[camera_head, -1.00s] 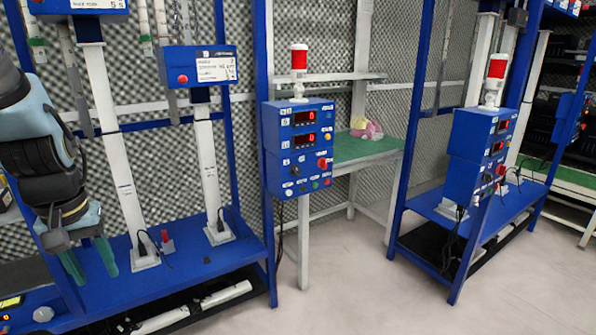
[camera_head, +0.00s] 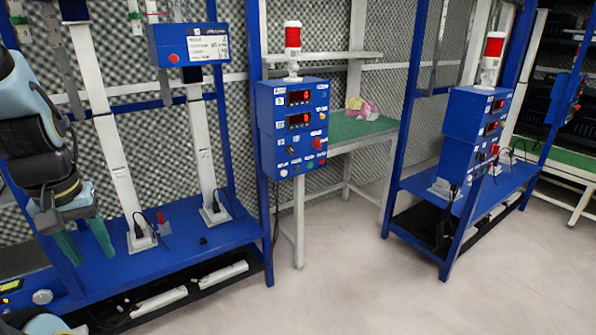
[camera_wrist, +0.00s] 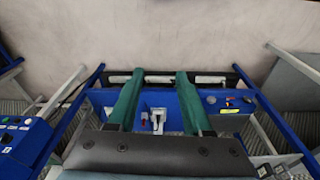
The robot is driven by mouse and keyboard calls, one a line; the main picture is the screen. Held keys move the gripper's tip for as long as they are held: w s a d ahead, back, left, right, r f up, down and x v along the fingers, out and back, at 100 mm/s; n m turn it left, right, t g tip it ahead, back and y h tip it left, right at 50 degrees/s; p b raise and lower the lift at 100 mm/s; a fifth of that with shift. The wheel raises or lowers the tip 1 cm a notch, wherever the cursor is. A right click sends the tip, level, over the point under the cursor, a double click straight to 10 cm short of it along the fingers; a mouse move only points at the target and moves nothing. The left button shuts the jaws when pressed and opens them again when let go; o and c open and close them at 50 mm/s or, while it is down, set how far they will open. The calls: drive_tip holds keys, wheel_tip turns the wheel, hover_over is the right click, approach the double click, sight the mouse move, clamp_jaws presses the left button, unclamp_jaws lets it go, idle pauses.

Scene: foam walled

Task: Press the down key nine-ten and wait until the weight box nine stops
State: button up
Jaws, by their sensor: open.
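My gripper (camera_head: 82,246) is at the left of the head view, its two green fingers pointing down in front of the blue rig. It is open and empty. In the wrist view my gripper (camera_wrist: 160,112) shows its fingers spread apart above the blue base shelf. A blue control box (camera_head: 292,127) with two red digital displays, buttons and a red beacon on top stands in the middle. A second such box (camera_head: 474,133) stands on the right rig. I cannot read which key is nine-ten, and no weight box nine can be made out.
The left rig's blue shelf (camera_head: 190,245) carries two white columns. A blue sign box (camera_head: 188,45) with a red button sits on one column. A green-topped table (camera_head: 362,128) holds a pink and yellow item. The pale floor (camera_head: 335,265) is clear between the rigs.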

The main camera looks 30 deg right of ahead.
clamp_jaws()
idle(1.6)
